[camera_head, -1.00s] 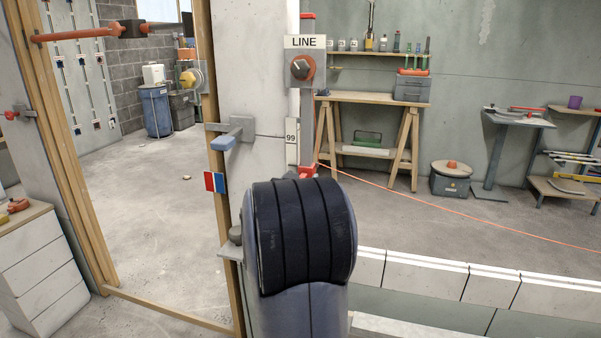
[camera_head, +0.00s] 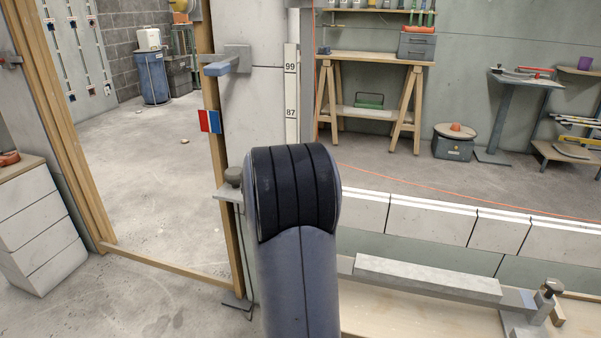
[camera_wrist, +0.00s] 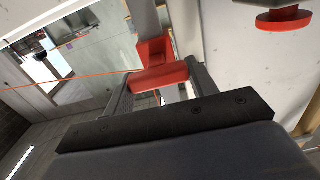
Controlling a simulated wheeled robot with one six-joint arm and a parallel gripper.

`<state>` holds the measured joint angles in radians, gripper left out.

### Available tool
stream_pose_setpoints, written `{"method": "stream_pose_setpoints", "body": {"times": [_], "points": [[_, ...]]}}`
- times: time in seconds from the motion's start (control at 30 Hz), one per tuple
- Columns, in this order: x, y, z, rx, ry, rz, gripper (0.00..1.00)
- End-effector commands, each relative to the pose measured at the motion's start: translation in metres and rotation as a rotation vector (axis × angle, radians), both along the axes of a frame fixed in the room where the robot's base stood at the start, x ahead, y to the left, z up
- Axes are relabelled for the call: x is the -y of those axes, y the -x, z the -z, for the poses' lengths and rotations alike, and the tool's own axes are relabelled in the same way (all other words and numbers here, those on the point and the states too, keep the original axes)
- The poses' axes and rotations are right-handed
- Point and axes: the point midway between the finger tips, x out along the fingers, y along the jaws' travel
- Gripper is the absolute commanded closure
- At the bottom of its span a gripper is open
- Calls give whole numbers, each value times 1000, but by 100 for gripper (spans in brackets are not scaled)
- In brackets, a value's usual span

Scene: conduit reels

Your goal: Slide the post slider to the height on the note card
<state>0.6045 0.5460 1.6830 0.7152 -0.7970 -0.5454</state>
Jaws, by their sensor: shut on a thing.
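The white post scale (camera_head: 291,128) shows the marks 99 and 87 in the head view, with its lower part hidden behind my arm. A red slider part (camera_wrist: 163,77) shows in the wrist view, beside a grey bar. My gripper (camera_wrist: 160,83) has one finger on each side of this red part and is shut on it. In the head view my arm hides the slider and the gripper. I see no readable note card in these frames.
A blue-ended bracket (camera_head: 222,67) and a red, white and blue plate (camera_head: 209,121) stick out left of the scale. A low block wall (camera_head: 430,221) runs to the right. A red round part (camera_wrist: 283,21) shows at the wrist view's upper right.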

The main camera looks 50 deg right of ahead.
Motion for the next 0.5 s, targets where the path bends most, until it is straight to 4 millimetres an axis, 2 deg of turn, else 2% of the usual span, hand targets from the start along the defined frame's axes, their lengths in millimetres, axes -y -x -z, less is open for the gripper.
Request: {"method": "stream_pose_setpoints", "body": {"times": [0.23, 0.27, 0.5], "points": [[0, 0, 0, -2, -1, 0, 87], [0, 0, 0, -2, -1, 0, 44], [0, 0, 0, 0, 0, 0, 24]]}}
